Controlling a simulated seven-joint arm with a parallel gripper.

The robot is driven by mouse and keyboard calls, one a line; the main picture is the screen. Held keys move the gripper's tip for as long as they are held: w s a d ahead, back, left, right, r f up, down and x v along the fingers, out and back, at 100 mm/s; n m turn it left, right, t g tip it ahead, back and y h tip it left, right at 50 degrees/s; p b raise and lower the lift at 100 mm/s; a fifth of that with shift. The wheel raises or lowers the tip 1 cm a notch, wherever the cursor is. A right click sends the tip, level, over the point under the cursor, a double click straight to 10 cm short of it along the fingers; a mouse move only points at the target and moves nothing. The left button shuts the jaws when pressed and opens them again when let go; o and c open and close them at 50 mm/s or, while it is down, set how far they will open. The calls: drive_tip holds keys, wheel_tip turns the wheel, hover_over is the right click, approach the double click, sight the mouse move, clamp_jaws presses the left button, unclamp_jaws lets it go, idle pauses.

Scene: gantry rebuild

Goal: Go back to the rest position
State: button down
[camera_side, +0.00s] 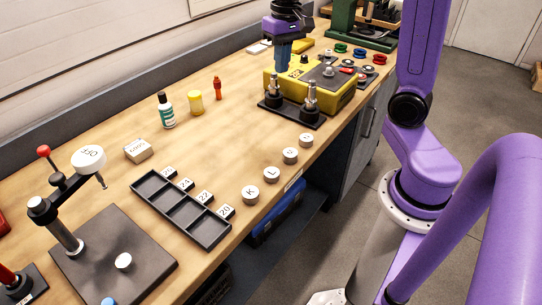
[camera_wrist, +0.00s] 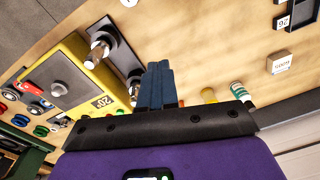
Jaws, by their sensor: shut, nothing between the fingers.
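My gripper (camera_side: 283,62) is at the back of the workbench in the side view, pointing down above the bench beside the yellow control box (camera_side: 345,97). Its blue-grey fingers are together with nothing between them. In the wrist view the closed fingers (camera_wrist: 161,85) show at the middle, with the yellow box (camera_wrist: 75,60) to their left. The gap between the fingertips and the box cannot be told exactly.
Two metal posts on a black plate (camera_side: 272,106) stand in front of the box. A green-white bottle (camera_side: 166,112), yellow jar (camera_side: 196,103) and red figure (camera_side: 217,88) stand left of my gripper. A black tray (camera_side: 160,190), round lettered pucks (camera_side: 250,195) and a lever press (camera_side: 88,160) are nearer.

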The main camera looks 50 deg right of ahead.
drive_tip(key=s+a+f+n, duration=0.3)
drive_tip(key=s+a+n, duration=0.5)
drive_tip(key=s+a, duration=0.25)
drive_tip(key=s+a+f+n, duration=0.1)
drive_tip(key=s+f+n, duration=0.2)
drive_tip(key=s+n, duration=0.5)
drive_tip(key=s, duration=0.4)
drive_tip(key=shift+s+a+f, duration=0.2)
drive_tip(key=shift+s, duration=0.2)
idle(1.1)
